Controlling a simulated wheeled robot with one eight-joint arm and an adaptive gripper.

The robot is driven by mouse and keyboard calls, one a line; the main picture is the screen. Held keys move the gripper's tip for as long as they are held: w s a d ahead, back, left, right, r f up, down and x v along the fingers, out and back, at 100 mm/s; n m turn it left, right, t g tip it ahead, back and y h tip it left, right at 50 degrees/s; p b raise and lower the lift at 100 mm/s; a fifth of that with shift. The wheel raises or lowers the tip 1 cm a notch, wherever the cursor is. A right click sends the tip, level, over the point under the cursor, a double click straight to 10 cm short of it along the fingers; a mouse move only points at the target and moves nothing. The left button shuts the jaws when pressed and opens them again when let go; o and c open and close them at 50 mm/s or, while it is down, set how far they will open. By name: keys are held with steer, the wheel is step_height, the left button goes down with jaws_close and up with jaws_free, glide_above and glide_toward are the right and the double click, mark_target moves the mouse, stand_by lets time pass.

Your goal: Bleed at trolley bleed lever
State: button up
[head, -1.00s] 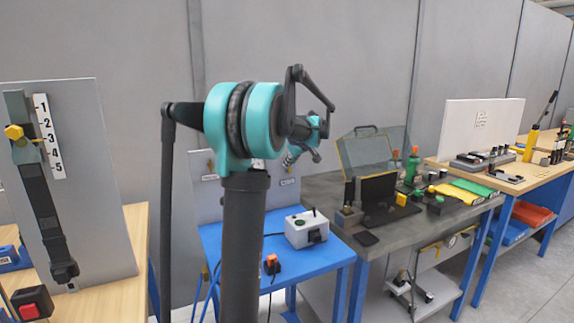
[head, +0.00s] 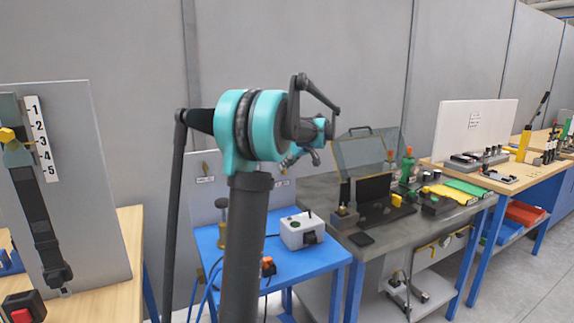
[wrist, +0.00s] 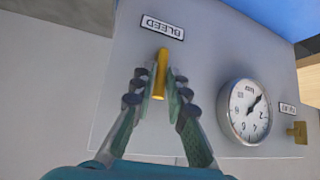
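The bleed lever (wrist: 160,75) is a slim yellow bar on a grey panel (wrist: 215,60), beside an upside-down BLEED label (wrist: 163,27) in the wrist view. My gripper (wrist: 159,85) has one finger on each side of the lever, and the pads appear closed against it. In the head view my gripper (head: 300,158) is at the right part of the panel (head: 196,212) behind the blue trolley top (head: 290,262). The lever is hidden there by my arm.
In the wrist view a round gauge (wrist: 248,111) and a brass fitting (wrist: 297,132) sit right of the lever. A grey bench (head: 335,190) with a raised clear lid stands right.

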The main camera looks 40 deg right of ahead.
steer(key=shift+o, duration=1.4)
steer(key=shift+r, duration=0.1)
steer(key=d+v, duration=0.1)
steer(key=v, duration=1)
steer(key=shift+s+a+r, duration=0.3)
steer(key=shift+a+r, duration=0.05)
steer(key=shift+a, duration=0.1)
